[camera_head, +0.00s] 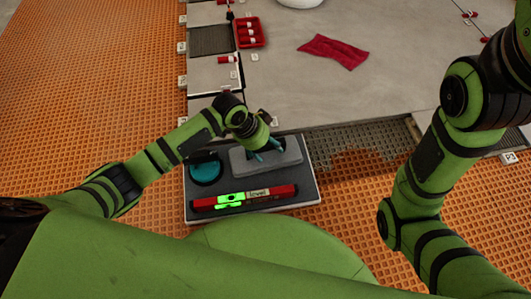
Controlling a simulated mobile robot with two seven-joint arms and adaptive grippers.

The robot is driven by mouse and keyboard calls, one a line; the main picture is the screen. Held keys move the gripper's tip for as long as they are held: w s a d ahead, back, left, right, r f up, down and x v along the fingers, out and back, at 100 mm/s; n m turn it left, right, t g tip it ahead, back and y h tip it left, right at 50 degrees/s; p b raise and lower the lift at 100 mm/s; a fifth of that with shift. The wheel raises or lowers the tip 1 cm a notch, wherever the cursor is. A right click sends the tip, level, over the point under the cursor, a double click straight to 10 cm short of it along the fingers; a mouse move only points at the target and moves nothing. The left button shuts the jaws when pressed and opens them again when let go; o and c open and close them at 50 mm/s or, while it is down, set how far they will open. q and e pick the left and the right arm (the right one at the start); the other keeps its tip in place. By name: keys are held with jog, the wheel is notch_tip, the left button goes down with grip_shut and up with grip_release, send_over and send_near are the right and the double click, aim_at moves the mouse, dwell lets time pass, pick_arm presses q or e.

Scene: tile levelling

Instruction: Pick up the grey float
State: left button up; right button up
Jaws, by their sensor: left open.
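The grey float (292,155) lies in a dark grey tray (309,190) near the middle of the head view. My left gripper (264,156) points down at the float, with its teal fingers apart over the float's middle. The fingers and the wrist hide part of the float, including whatever handle is there. I cannot tell whether the fingertips touch it. My right arm (425,180) rises on the right side, but its gripper is out of view.
A round teal-and-black tool (206,170) and a red level (262,196) with bright green vials share the tray. Beyond are large grey tiles (330,90), a crumpled red cloth (334,51) and a red tray (250,32) of small parts. Orange matting surrounds this.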

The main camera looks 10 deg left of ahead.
pick_arm(q)
jog(key=shift+f, duration=0.25)
dwell(0.3)
jog(key=shift+c, duration=0.4)
grip_shut()
